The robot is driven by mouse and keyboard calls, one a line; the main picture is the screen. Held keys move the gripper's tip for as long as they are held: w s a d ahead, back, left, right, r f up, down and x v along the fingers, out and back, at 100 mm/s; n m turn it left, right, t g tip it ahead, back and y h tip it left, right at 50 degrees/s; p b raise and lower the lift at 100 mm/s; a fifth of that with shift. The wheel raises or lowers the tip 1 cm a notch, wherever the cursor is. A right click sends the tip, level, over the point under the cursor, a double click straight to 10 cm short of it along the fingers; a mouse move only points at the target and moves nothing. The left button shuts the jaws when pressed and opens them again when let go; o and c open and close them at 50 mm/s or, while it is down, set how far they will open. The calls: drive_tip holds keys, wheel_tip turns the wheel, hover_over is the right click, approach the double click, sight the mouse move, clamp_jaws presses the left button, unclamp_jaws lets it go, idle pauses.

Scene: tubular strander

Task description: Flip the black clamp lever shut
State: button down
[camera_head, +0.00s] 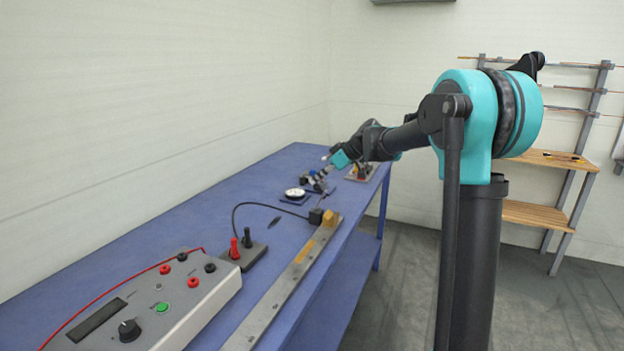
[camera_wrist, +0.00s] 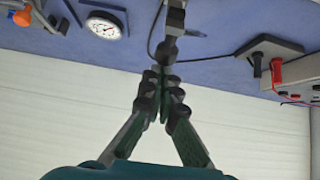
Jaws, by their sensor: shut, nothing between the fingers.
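A black upright lever (camera_head: 247,237) stands beside a red one (camera_head: 234,248) on a dark base (camera_head: 248,257) on the blue bench. In the wrist view the black lever (camera_wrist: 257,64) and the red one (camera_wrist: 276,70) hang from the base at the upper right. Both look upright from the base. My gripper (camera_wrist: 163,74) is shut and empty, its fingertips together, left of the levers in the wrist view and apart from them. In the head view my gripper (camera_head: 320,180) is over the far part of the bench, small and hard to make out.
A dial gauge (camera_head: 294,193) sits close to my gripper. A control box (camera_head: 150,305) fills the near left. Bare bench lies along the wall.

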drive_tip(key=d+f+t+y, duration=0.1)
drive_tip(key=d+y, duration=0.1)
drive_tip(key=s+d+f+t+y, duration=0.1)
drive_tip(key=d+y, duration=0.1)
drive_tip(key=y, duration=0.1)
drive_tip(key=s+d+f+y, duration=0.1)
drive_tip(key=d+y, duration=0.1)
drive_tip(key=d, duration=0.1)
drive_tip(key=shift+s+t+y, duration=0.25)
drive_tip(key=shift+t+y, duration=0.15)
drive_tip(key=shift+s+d+f, duration=0.2)
drive_tip(key=shift+d+f, duration=0.25)
drive_tip(key=shift+s+d+f, duration=0.2)
drive_tip(key=shift+d+f, duration=0.2)
drive_tip(key=shift+f, duration=0.3)
drive_tip(key=shift+s+d+f, duration=0.2)
drive_tip(key=shift+d+f, duration=0.15)
drive_tip(key=shift+f, duration=0.3)
wheel_tip(320, 180, up, 4)
drive_tip(key=d, duration=0.1)
drive_tip(key=s+d+f, duration=0.3)
drive_tip(key=d, duration=0.4)
drive_tip(key=shift+d, duration=0.4)
